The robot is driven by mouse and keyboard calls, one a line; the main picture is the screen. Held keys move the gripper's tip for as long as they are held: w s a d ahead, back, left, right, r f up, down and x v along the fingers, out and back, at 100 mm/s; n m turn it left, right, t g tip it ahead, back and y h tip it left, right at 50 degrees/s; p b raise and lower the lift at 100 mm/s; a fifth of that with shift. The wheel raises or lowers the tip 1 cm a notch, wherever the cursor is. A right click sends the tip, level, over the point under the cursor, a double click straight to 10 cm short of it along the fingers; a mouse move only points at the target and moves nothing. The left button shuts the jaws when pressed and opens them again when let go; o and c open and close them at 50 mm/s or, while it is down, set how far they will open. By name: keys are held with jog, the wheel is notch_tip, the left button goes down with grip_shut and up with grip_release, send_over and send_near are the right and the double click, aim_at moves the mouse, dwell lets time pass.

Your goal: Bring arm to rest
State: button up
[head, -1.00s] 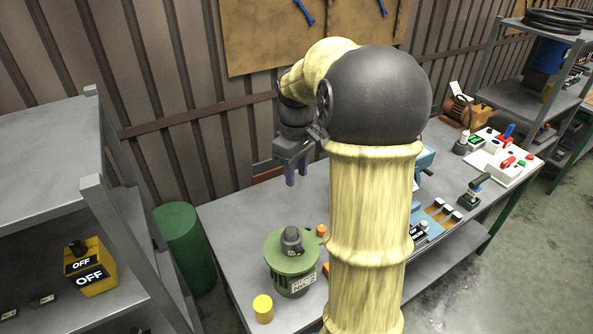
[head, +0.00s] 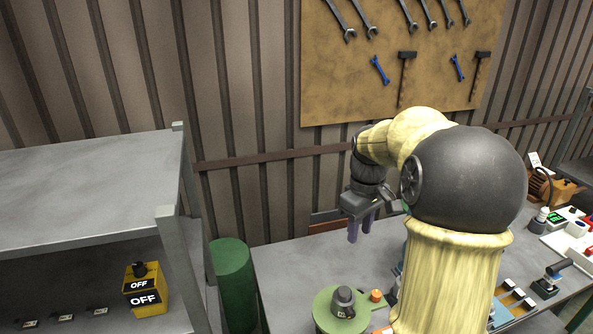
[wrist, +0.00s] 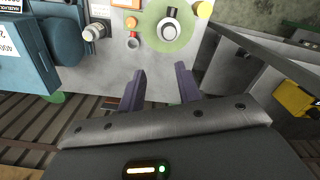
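My gripper (head: 361,228) is raised above the back part of the workbench (head: 290,268), near the wall, with its fingers pointing down. In the wrist view its two purple fingers (wrist: 160,88) stand apart with nothing between them. The green round disperser (head: 340,310) with a dark knob on top stands on the bench in front of the gripper, cut off by the lower edge of the head view. It also shows in the wrist view (wrist: 190,28), beyond the fingertips.
A grey shelf (head: 80,190) at left holds a yellow OFF box (head: 145,290). A green cylinder (head: 233,285) stands between shelf and bench. A blue machine (wrist: 22,60) is at left in the wrist view. A tool board (head: 400,60) hangs on the wall.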

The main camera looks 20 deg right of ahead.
jog(key=s+a+f+m+t+b, duration=0.2)
jog(key=s+a+f+m+b, duration=0.1)
jog(key=s+a+f, duration=0.9)
jog(key=shift+s+a+f+m+t, duration=0.25)
jog(key=shift+a+f+m+t, duration=0.05)
jog(key=shift+a+f+m, duration=0.6)
